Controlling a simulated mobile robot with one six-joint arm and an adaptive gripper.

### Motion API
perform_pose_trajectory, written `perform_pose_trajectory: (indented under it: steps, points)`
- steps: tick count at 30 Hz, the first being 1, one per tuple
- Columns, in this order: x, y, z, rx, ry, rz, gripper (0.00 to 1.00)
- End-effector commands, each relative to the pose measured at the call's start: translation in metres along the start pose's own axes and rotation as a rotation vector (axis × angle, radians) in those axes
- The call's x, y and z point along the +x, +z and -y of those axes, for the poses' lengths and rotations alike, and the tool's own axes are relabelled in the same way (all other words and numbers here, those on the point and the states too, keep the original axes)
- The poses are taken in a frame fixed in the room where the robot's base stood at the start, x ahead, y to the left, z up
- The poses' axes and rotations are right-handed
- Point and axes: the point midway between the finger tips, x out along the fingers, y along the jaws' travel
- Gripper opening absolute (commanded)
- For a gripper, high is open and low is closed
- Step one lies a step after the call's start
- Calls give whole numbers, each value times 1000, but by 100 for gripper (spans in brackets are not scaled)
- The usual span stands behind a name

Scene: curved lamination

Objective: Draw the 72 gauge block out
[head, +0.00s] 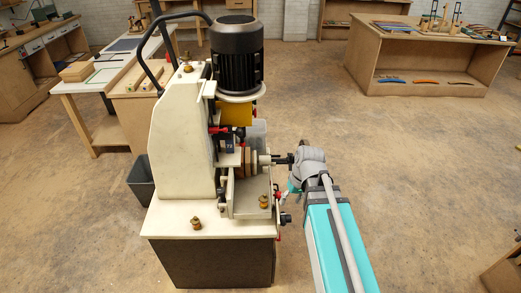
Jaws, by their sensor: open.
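A dark blue block with a small pale marking (229,147), which looks like the 72 gauge block, sits in the machine below the motor, left of the wooden rings. The marking is too small to read surely. My gripper (278,160) is at the right side of the machine, pointing left, close to the end of the pale spindle (264,160). It is open and lies to the right of the block, apart from it, with the rings and spindle between. The fingertips are small, and I cannot tell whether they touch the spindle.
The cream machine (178,150) carries a black motor (237,50) and a curved black handle above. Brass-coloured knobs (195,224) stand on its base. A grey bin (142,182) is at its left. Benches stand behind.

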Motion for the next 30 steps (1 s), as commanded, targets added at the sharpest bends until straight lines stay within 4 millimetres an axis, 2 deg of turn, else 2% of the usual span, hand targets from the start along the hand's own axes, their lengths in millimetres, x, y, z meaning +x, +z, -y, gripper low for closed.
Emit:
perform_pose_trajectory:
  steps: [1, 4, 12, 17, 24, 30]
  points:
    - [10, -15, 2, -47, -51, -11, 66]
    - [19, -39, 13, -165, -170, -50, 66]
    - [26, -106, 41, -506, -487, -250, 66]
    - [19, -144, 51, -696, -643, -431, 66]
    - [-3, -198, 54, -944, -813, -770, 66]
    - [-23, -225, 48, -1071, -874, -1017, 66]
